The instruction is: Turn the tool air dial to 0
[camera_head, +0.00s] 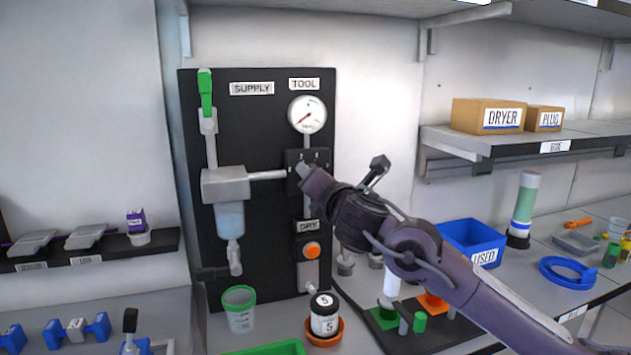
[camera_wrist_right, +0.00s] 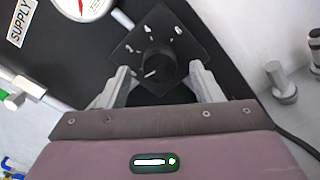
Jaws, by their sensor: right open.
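The tool air dial is a black round knob (camera_wrist_right: 153,64) on a dark square plate with several white marks, which I cannot read clearly. A white line on the knob points to the lower left in the right wrist view. In the head view the plate (camera_head: 318,156) sits under the TOOL gauge (camera_head: 307,114), and my arm hides most of the knob. My right gripper (camera_wrist_right: 160,70) is open, with one finger on each side of the knob. I cannot tell whether the fingers touch it. The gauge's red needle points to the lower left. My left gripper is not in view.
The black panel (camera_head: 258,110) also carries a green-handled supply valve (camera_head: 206,95), a clear filter bowl (camera_head: 230,218) and an orange DRY button (camera_head: 312,250). Below stand a green-rimmed cup (camera_head: 239,310) and a jar marked 5 (camera_head: 324,315). A blue USED bin (camera_head: 470,240) is at the right.

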